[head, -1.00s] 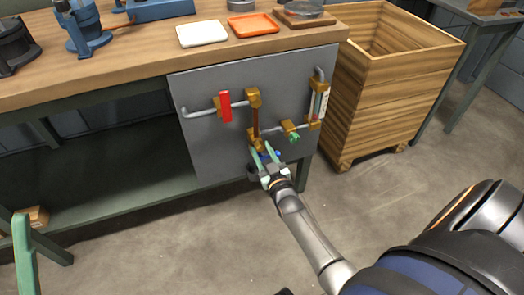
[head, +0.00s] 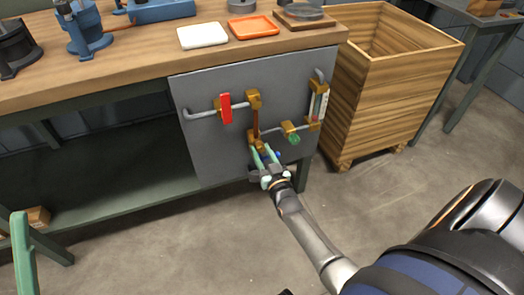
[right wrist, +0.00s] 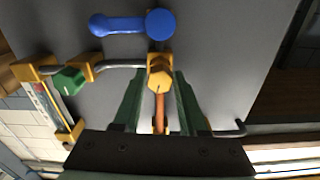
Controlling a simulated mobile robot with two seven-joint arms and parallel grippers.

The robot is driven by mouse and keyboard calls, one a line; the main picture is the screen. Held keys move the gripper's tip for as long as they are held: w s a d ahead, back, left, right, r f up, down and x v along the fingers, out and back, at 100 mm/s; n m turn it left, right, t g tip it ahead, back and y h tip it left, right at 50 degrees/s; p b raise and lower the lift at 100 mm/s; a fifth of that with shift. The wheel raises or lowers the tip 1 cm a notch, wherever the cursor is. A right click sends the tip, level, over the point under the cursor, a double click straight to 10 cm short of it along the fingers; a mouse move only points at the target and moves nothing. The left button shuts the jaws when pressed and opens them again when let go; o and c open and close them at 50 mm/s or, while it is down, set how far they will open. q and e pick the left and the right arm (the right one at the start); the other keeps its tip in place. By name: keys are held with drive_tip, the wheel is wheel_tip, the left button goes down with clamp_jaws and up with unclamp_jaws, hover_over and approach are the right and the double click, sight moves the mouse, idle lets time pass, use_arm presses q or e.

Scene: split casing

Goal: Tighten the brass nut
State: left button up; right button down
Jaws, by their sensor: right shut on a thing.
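The brass nut (right wrist: 160,76) is at the lower end of a copper-coloured pipe (right wrist: 159,112) on the grey panel (head: 205,150). My right gripper (right wrist: 159,82) has its two green fingers on either side of the nut and is shut on it. In the head view my right gripper (head: 264,152) reaches up to the panel's lower part, and its fingers partly hide the nut.
A blue lever (right wrist: 125,25) lies close to the nut. A green knob (right wrist: 69,80), a red handle (head: 225,107) and a gauge (head: 318,103) are also on the panel. A wooden crate (head: 395,95) stands right of the bench (head: 120,72).

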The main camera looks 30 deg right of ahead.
drive_tip(key=m, duration=0.2)
drive_tip(key=shift+m, duration=0.4)
drive_tip(key=m, duration=0.2)
drive_tip(key=shift+m+p, duration=0.3)
drive_tip(key=shift+m, duration=0.9)
drive_tip(key=m, duration=0.2)
drive_tip(key=shift+w+m, duration=0.1)
drive_tip(key=shift+m, duration=0.3)
drive_tip(key=m, duration=0.2)
drive_tip(key=shift+a+m+b, duration=0.1)
drive_tip(key=shift+m+b, duration=0.25)
drive_tip(key=shift+m, duration=0.55)
drive_tip(key=m+b, duration=0.1)
drive_tip(key=m, duration=0.2)
drive_tip(key=shift+r+m, duration=0.1)
drive_tip(key=shift+m, duration=0.2)
drive_tip(key=m+b, duration=0.2)
drive_tip(key=m, duration=0.3)
drive_tip(key=m+b, duration=0.3)
drive_tip(key=m, duration=0.3)
drive_tip(key=shift+r, duration=0.1)
use_arm(q)
wheel_tip(320, 180, down, 7)
drive_tip(key=n+b, duration=0.1)
drive_tip(key=shift+w+d+f, duration=0.15)
drive_tip(key=shift+d, duration=0.2)
use_arm(e)
drive_tip(key=shift+r+m, duration=0.1)
drive_tip(key=shift+m, duration=1.4)
